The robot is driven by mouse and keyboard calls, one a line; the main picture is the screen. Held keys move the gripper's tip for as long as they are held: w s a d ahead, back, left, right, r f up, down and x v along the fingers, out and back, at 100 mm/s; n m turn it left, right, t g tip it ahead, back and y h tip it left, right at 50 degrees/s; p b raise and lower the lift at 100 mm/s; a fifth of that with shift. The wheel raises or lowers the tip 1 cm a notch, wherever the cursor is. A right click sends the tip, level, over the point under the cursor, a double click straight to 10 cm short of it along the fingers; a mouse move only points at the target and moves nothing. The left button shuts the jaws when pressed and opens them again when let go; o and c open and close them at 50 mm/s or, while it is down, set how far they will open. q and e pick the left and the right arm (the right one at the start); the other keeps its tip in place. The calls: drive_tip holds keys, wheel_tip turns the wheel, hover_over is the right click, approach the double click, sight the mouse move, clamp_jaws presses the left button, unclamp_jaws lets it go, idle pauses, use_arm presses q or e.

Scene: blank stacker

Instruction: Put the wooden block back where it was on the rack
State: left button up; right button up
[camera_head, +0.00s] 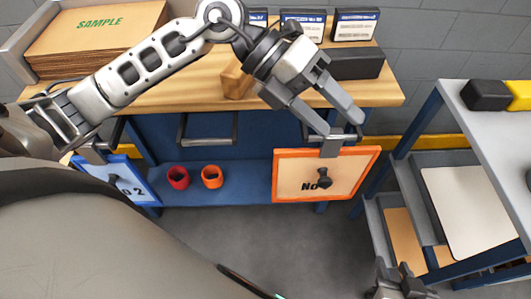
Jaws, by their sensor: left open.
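A light brown wooden block (235,80) sits on the wooden bench top, partly hidden behind my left arm's wrist. My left gripper (341,121) is open and empty. It reaches over the bench's front edge, to the right of the block, with its fingertips close to a dark handle above an orange-framed panel; I cannot tell if they touch it. My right gripper (398,280) shows only in part at the bottom edge, far from the block; its jaw state is unclear. No spot is clearly marked as the block's place on the rack.
The bench top (385,93) holds a stack of sample boards (95,38), several labelled boxes (354,24) and a dark block (355,64). Below are red and orange cups (211,177), an orange-framed panel (292,180) and a blue-framed one (118,178). A shelved rack (421,110) stands right.

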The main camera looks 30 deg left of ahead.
use_arm(q)
drive_tip(key=d+r+n+t+h, duration=0.4)
drive_tip(key=n+h, duration=0.3)
drive_tip(key=h, duration=0.2)
drive_tip(key=w+a+f+n+t+y, duration=0.25)
drive_tip(key=f+n+t+y, duration=0.2)
drive_tip(key=n+t, duration=0.35)
drive_tip(key=w+a+f+n+t+y, duration=0.2)
drive_tip(key=a+f+n+t+y, duration=0.25)
drive_tip(key=n, duration=0.55)
drive_tip(key=s+a+f+n+g+y, duration=0.1)
drive_tip(key=s+f+n+g+y, duration=0.2)
drive_tip(key=f, duration=0.7)
drive_tip(key=s+a+f+n+g+y, duration=0.2)
drive_tip(key=s+f+n+y, duration=0.3)
drive_tip(key=f, duration=0.6)
drive_tip(key=s+n+g, duration=0.1)
drive_tip(key=s+n, duration=0.1)
drive_tip(key=s, duration=0.1)
drive_tip(key=shift+a+f, duration=0.15)
drive_tip(key=shift+f, duration=0.05)
